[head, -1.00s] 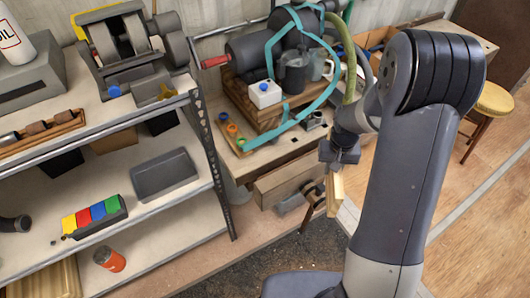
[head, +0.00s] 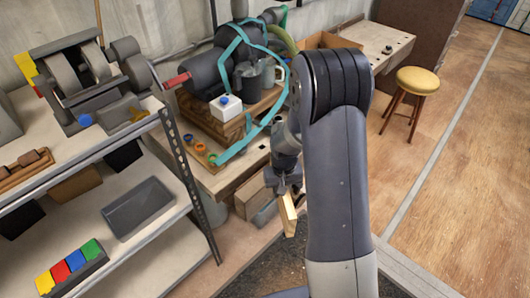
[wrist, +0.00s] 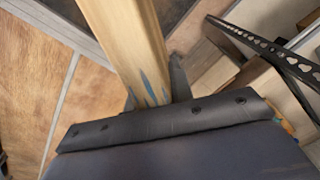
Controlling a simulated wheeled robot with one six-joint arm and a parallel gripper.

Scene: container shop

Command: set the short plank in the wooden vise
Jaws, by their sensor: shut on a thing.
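My gripper (head: 289,188) is shut on the short plank (head: 288,214), a pale wooden piece hanging below it in the head view. In the wrist view the plank (wrist: 125,40) runs from between the fingers to the top edge, with blue marks near its gripped end. What looks like the wooden vise (head: 250,196) is at the workbench's front, left of the plank, with a grey metal part (head: 265,214) below it. The plank appears just right of the vise and outside it. I cannot tell whether they touch. My arm hides part of the bench.
The workbench (head: 228,180) carries a dark machine, a teal hose, a white box (head: 226,108) and mugs. A metal shelf (head: 140,235) stands close on the left. A yellow stool (head: 418,80) stands at right.

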